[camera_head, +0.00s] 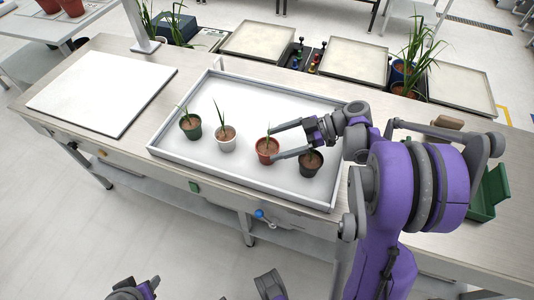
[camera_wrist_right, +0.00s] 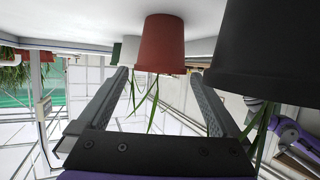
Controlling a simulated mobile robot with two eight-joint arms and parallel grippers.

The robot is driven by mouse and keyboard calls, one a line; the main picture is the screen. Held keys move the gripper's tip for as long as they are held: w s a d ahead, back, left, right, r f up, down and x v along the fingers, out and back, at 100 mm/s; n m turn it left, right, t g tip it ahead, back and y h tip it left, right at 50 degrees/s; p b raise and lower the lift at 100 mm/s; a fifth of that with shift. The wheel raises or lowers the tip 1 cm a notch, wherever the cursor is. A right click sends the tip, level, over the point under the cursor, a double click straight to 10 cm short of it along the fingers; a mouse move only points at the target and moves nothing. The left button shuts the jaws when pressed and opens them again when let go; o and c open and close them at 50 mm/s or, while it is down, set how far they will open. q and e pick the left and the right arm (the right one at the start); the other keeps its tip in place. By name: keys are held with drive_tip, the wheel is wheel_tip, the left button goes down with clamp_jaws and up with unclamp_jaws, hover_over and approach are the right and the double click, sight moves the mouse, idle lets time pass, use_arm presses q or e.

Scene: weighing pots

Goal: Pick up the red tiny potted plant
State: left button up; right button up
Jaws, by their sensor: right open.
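The red potted plant (camera_head: 267,150) stands upright in a white tray (camera_head: 170,153), third from the left in a row of pots. My right gripper (camera_head: 274,143) is open and empty, its fingertips reaching to either side of the red pot. In the right wrist view, which is upside down, the red pot (camera_wrist_right: 160,42) shows between and just beyond the fingertips (camera_wrist_right: 158,75). I cannot tell whether a finger touches it. Grey and purple parts of mine show at the bottom edge of the head view; the left gripper's jaws are not clear there.
A black pot (camera_head: 311,164) stands close to the right of the red one, near the lower finger. A white board (camera_head: 100,92) lies left of the tray. The tray's back is clear.

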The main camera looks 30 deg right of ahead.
sight(258, 149)
drive_tip(key=shift+x, duration=1.05)
drive_tip(key=x, duration=0.5)
drive_tip(key=shift+w+a+f+b, duration=0.1)
drive_tip(key=shift+a+f+b, duration=0.1)
drive_tip(key=shift+b, duration=0.2)
drive_tip(key=shift+c, duration=0.2)
drive_tip(key=c, duration=1.2)
